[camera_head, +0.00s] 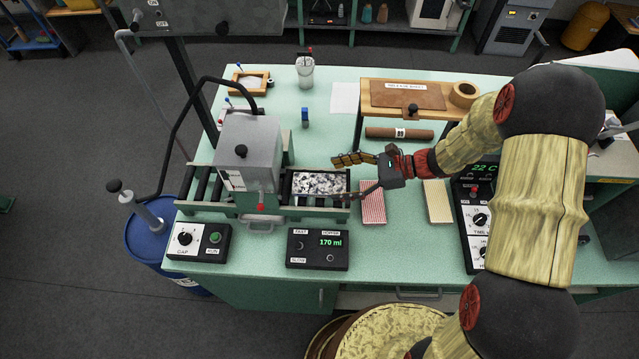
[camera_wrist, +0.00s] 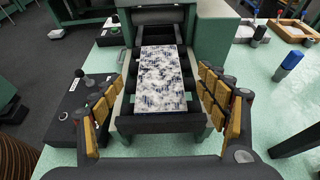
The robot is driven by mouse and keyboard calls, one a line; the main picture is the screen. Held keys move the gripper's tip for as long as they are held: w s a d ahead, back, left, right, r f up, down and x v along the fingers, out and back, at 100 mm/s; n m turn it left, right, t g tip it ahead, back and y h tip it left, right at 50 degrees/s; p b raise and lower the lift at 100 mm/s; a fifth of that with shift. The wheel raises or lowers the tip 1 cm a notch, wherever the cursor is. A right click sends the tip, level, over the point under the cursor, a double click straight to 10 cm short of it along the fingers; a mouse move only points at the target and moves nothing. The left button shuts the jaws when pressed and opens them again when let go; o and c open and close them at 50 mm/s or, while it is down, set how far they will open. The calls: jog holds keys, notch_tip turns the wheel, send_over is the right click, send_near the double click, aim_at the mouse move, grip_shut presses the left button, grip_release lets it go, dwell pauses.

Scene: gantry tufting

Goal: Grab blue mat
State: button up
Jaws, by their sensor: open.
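A rectangular mat (camera_wrist: 163,80), white with blotchy dark blue tufting, lies flat on the roller bed of the bench machine. In the head view the same mat (camera_head: 320,183) looks speckled black and white, just right of the grey machine housing. My gripper (camera_head: 348,178) is open at the right end of the roller bed. In the wrist view its padded fingers (camera_wrist: 160,112) stand wide apart, one on each side of the mat's near end. Nothing is seen between them in a grasp. Whether the fingers touch the bed frame is unclear.
A red-striped mat (camera_head: 373,205) and a cream mat (camera_head: 438,202) lie on the green bench to the right. A control box (camera_head: 318,250) reading 170 ml sits in front. A wooden stand (camera_head: 412,92) and a blue upright item (camera_head: 305,116) are behind.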

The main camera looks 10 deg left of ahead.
aim_at(313, 183)
jog(key=b+x, duration=0.1)
jog(key=x, duration=0.6)
jog(key=shift+a, duration=0.1)
jog(key=shift+c, duration=0.6)
jog(key=c, duration=1.1)
jog(key=shift+r, duration=0.15)
jog(key=shift+c, duration=0.7)
